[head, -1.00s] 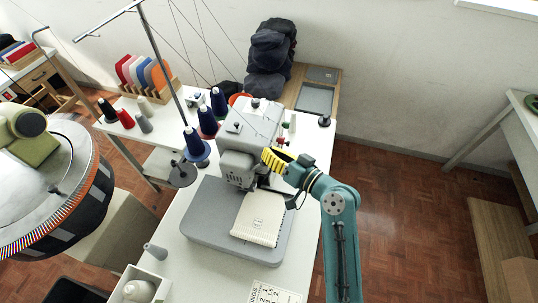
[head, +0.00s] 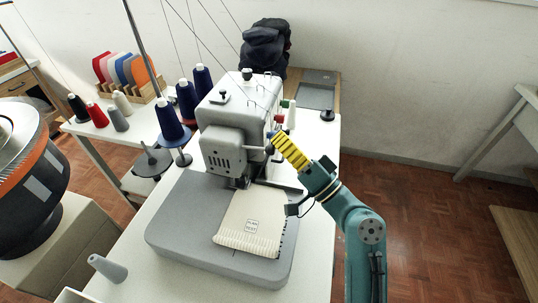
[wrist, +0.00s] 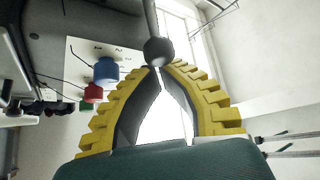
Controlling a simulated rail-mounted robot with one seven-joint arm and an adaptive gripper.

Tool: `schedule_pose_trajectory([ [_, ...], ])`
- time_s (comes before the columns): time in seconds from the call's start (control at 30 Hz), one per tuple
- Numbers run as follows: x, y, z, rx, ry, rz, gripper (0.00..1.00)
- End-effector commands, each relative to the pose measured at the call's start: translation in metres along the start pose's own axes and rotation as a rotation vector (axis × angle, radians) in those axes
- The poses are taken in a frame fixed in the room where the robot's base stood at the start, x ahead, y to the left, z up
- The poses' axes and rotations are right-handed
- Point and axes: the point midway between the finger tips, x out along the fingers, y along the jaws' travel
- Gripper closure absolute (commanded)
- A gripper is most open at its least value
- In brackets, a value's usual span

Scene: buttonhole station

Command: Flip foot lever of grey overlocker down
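The grey overlocker (head: 232,105) stands on the white table, with a pale fabric piece (head: 252,220) on its grey bed (head: 185,225). Its foot lever (head: 269,149) is a short grey rod with a round knob on the machine's right side. In the wrist view, the lever's knob (wrist: 158,52) is at the fingertips, with its rod running up out of the picture. My gripper (head: 275,140) has yellow ribbed fingers beside the machine's right side. In the wrist view, the fingertips (wrist: 158,68) are almost together just under the knob; contact is unclear.
Blue (wrist: 106,70) and red (wrist: 93,93) knobs are close left of my fingers in the wrist view. Thread cones (head: 170,120) stand left of the machine. The floor (head: 425,205) on the right is clear.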

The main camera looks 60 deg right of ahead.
Motion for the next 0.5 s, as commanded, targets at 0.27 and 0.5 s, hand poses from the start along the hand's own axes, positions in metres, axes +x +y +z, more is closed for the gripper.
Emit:
schedule_pose_trajectory([
  [0.27,0.004,-0.003,-0.004,0.0,-0.002,0.0,1.0],
  [0.5,0.014,-0.007,-0.025,0.008,-0.008,-0.001,1.0],
])
